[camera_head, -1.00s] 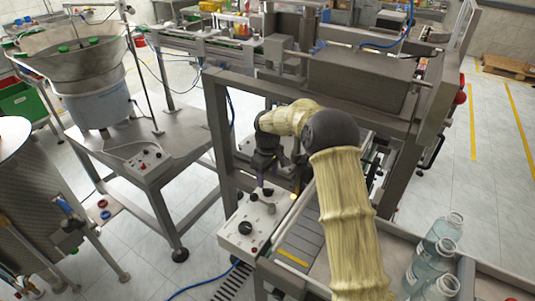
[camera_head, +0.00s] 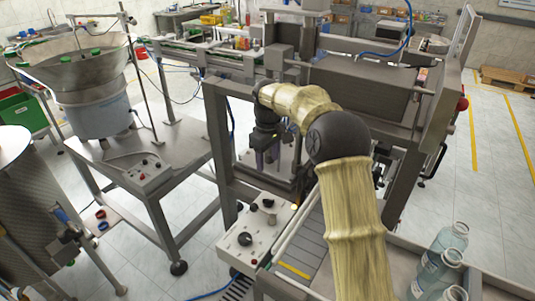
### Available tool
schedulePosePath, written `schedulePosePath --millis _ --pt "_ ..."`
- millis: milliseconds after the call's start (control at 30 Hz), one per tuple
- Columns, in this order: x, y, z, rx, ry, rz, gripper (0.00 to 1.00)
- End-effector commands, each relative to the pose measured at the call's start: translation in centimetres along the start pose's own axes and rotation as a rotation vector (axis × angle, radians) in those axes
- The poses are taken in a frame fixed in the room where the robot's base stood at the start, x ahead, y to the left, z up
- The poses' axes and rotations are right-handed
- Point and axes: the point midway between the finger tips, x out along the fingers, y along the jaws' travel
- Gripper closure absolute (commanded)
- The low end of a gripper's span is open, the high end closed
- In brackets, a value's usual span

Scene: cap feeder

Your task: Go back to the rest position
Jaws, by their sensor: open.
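My gripper (camera_head: 266,163) is a dark, small shape at the end of my arm, left of the middle of the camera_head view. Its jaws are open and nothing shows between them. It hangs pointing down in front of the machine frame, above and behind the white control box (camera_head: 252,231). A clear gap shows in the picture between the fingertips and the knobs on the box. My arm in its pale, wrinkled cover reaches up from the bottom right and bends at a dark joint.
A bowl feeder (camera_head: 90,78) stands on a metal table (camera_head: 125,168) at the left. The grey machine housing (camera_head: 362,88) stands behind my arm. Clear bottles (camera_head: 440,248) stand at the bottom right. Bare tiled floor shows right of the machine.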

Motion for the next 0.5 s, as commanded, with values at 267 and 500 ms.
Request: schedulePosePath --millis 267,500 --pt "0.0 -0.3 0.7 0.017 0.002 0.007 0.46" --pt "0.0 -1.8 4.6 0.126 0.025 0.037 0.46"
